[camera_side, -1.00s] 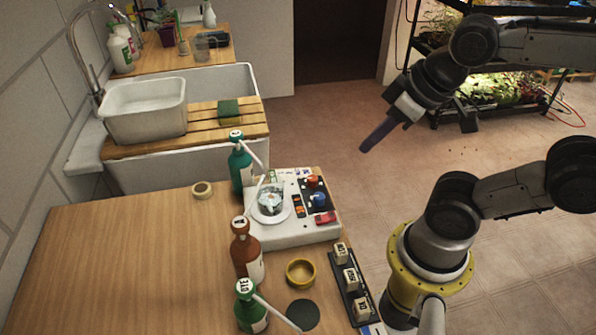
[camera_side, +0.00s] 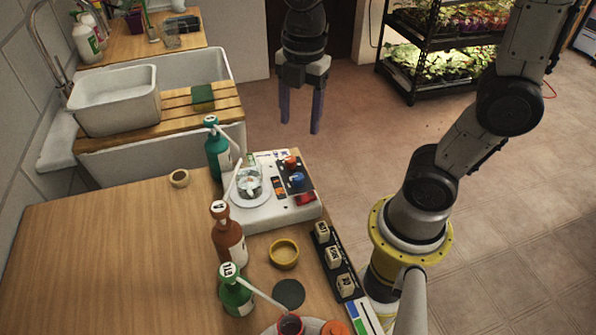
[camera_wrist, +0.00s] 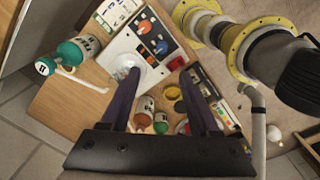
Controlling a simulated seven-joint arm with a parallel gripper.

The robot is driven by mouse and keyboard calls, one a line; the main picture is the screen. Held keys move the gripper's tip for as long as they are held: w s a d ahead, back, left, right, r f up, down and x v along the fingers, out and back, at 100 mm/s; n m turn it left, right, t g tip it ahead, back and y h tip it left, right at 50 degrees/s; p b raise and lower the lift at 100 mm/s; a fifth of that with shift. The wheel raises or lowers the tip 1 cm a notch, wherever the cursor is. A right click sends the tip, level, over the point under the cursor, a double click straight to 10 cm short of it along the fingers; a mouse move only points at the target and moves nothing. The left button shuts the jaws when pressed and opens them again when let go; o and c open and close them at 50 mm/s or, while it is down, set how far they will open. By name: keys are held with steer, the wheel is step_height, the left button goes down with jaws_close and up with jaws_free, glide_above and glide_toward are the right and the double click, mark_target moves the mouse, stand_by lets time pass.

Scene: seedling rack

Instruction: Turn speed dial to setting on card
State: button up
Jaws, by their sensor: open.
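The white stirrer unit (camera_side: 262,220) stands on the wooden bench. Its dark panel carries an orange knob (camera_side: 291,161) and a blue knob (camera_side: 297,180); the wrist view also shows the orange knob (camera_wrist: 145,27) and blue knob (camera_wrist: 162,47). I cannot tell which is the speed dial, and their settings are too small to read. A printed card (camera_wrist: 112,12) with coloured marks lies at the unit's edge in the wrist view; its text is unreadable. My gripper (camera_side: 300,132) is open and empty, fingers down, appearing above and beyond the unit, apart from the knobs.
A glass beaker (camera_side: 250,186) sits on the unit's plate. A yellow ring dish (camera_side: 284,254) and a black rack (camera_side: 333,262) of labelled blocks are in front. Bare bench lies left.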

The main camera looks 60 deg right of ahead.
mark_target(298, 176)
step_height(298, 176, down, 15)
steer(key=shift+w+a+f, duration=0.1)
stand_by(0.5)
jaws_close()
